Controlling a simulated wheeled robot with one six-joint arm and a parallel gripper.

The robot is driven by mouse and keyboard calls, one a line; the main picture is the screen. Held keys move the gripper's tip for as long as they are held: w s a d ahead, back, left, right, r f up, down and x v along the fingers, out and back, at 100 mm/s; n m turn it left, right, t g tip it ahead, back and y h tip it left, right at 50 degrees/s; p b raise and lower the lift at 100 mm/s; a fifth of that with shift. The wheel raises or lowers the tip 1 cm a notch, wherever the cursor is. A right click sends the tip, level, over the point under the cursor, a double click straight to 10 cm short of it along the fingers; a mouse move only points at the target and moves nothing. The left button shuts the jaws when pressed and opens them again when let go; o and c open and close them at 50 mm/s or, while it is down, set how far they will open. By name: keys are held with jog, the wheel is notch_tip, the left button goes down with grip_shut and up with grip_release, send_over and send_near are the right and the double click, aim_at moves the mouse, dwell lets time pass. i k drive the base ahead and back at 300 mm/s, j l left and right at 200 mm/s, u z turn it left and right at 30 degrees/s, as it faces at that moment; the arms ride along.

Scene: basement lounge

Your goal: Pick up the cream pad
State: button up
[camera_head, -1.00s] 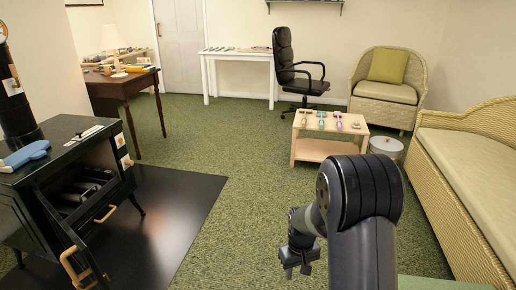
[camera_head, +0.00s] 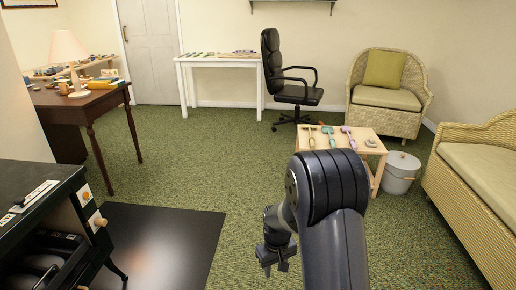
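I cannot pick out a cream pad for certain; the small items on the tables are too small to tell apart. Pale cream seat cushions lie on the wicker armchair (camera_head: 386,97) and on the wicker sofa (camera_head: 490,170). A small greyish item (camera_head: 371,142) lies at the right end of the low wooden table. My gripper (camera_head: 275,266) hangs low over the green carpet, left of my arm and well apart from all furniture. Its fingers are small and dark, and I cannot tell if they are open.
The low wooden table (camera_head: 378,152) stands ahead, partly behind my arm, beside a grey lidded bin (camera_head: 400,175). A white table (camera_head: 220,62), black office chair (camera_head: 290,80) and dark wooden desk (camera_head: 100,101) stand farther back. A black stove (camera_head: 40,185) is near left.

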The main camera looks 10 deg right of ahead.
aim_at(371, 143)
jog(key=i+l+z, duration=0.15)
jog(key=i+z, duration=0.2)
jog(key=i, duration=0.2)
jog(key=i+z, duration=0.3)
jog(key=i, duration=0.25)
jog(key=i+j+z, duration=0.2)
jog(key=i+z, duration=0.15)
jog(key=i, duration=0.15)
jog(key=i+l+z, duration=0.2)
jog(key=i, duration=0.75)
jog(key=i+z, duration=0.2)
jog(key=i, duration=0.7)
jog(key=i+l+u, duration=0.15)
jog(key=i+u, duration=0.15)
jog(key=i, duration=0.25)
